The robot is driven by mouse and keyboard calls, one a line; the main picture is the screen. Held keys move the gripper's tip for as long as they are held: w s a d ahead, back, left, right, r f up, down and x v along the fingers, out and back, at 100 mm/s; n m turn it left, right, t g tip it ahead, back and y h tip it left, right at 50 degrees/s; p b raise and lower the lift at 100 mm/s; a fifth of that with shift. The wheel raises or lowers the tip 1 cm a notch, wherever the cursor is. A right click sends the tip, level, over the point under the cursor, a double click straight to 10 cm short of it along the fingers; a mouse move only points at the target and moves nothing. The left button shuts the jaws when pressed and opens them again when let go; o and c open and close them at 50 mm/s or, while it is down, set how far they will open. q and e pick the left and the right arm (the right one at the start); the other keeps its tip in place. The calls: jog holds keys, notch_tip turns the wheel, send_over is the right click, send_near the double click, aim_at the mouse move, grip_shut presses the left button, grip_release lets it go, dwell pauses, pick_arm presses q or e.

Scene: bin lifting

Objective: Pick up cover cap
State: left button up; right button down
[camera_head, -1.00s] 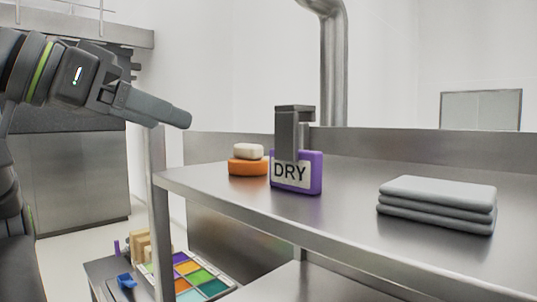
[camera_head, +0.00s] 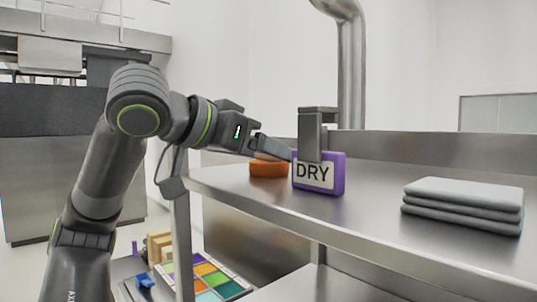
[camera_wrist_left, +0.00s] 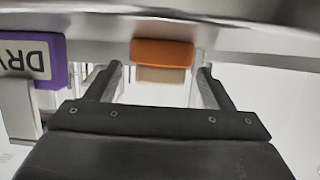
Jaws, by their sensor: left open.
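No item is clearly marked as a cover cap. On the steel counter (camera_head: 400,255) lies an orange rounded block (camera_head: 267,169). My right gripper is out of view.
A purple "DRY" sign (camera_head: 335,173) with a grey bracket (camera_head: 309,134) stands close right of the left fingers. Folded grey cloths (camera_head: 463,205) lie farther right. A tray of coloured squares (camera_head: 208,276) sits lower, beside beige blocks (camera_head: 160,246) and a blue item (camera_head: 145,281).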

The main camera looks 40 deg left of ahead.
pick_arm(q)
jog(key=shift+x, duration=1)
jog(key=shift+s, duration=0.15)
jog(key=shift+c, duration=0.2)
jog(key=shift+r, duration=0.1)
jog(key=shift+c, duration=1.3)
jog(key=c, duration=0.7)
jog(key=shift+c, duration=0.2)
